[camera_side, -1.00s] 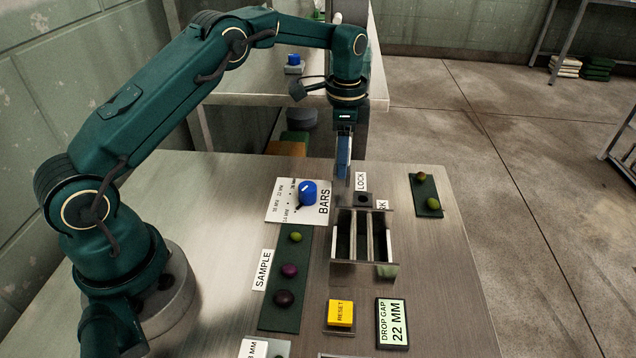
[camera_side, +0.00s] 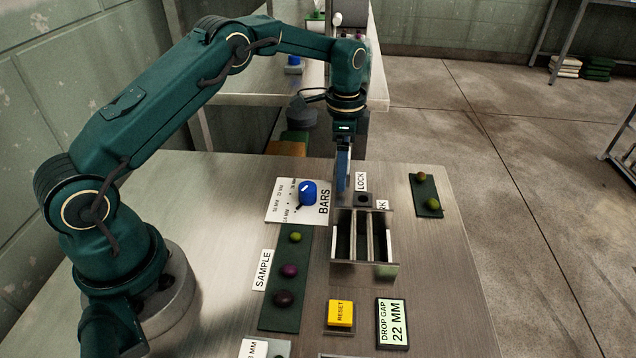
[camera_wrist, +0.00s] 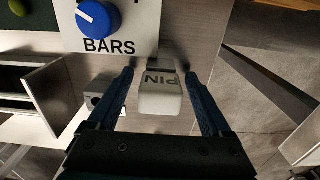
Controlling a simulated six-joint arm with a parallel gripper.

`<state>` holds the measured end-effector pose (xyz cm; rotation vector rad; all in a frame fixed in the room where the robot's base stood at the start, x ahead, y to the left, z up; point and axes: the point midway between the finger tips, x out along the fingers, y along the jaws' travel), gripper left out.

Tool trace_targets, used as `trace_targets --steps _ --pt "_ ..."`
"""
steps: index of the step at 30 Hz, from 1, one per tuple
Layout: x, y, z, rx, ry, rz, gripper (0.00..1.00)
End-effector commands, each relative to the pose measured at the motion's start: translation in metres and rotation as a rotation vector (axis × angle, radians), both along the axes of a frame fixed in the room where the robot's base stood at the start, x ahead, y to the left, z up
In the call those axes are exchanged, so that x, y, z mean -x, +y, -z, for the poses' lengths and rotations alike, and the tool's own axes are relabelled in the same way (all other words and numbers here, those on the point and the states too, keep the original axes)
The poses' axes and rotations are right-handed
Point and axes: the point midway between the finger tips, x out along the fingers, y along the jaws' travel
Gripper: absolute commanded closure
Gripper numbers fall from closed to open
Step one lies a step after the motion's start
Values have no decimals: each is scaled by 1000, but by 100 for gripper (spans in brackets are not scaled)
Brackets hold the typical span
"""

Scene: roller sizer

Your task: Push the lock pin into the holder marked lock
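My gripper (camera_side: 342,186) is low at the far edge of the bench, just left of the lock holder. In the wrist view its two blue fingers (camera_wrist: 160,76) stand apart, with a pale block marked PIN (camera_wrist: 160,98) showing between them and a narrow gap on each side. I cannot tell the lock pin itself apart from this pale piece. The lock holder (camera_side: 363,201) is a small grey block with a dark hole, beside the white LOCK label (camera_side: 361,181). It partly shows in the wrist view (camera_wrist: 96,100).
The BARS plate (camera_side: 284,212) with its blue knob (camera_side: 307,192) is just left of my gripper. The metal bar frame (camera_side: 347,268) stands nearer. A green sample strip (camera_side: 270,310), yellow RESET button (camera_side: 340,313) and drop gap display (camera_side: 392,323) lie nearer still.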

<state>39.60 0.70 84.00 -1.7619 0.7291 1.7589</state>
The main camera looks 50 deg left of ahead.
Motion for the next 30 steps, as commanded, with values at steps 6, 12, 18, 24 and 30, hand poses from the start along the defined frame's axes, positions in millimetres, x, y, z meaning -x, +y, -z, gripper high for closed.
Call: trace_targets --steps 6,12,18,24,30 --pt "0 0 0 0 0 0 16" --pt "-1 0 -12 0 -4 0 16" --pt "-1 0 -39 0 -4 0 16" --pt "0 0 -52 0 -1 0 16" --pt "0 0 -52 0 0 0 16"
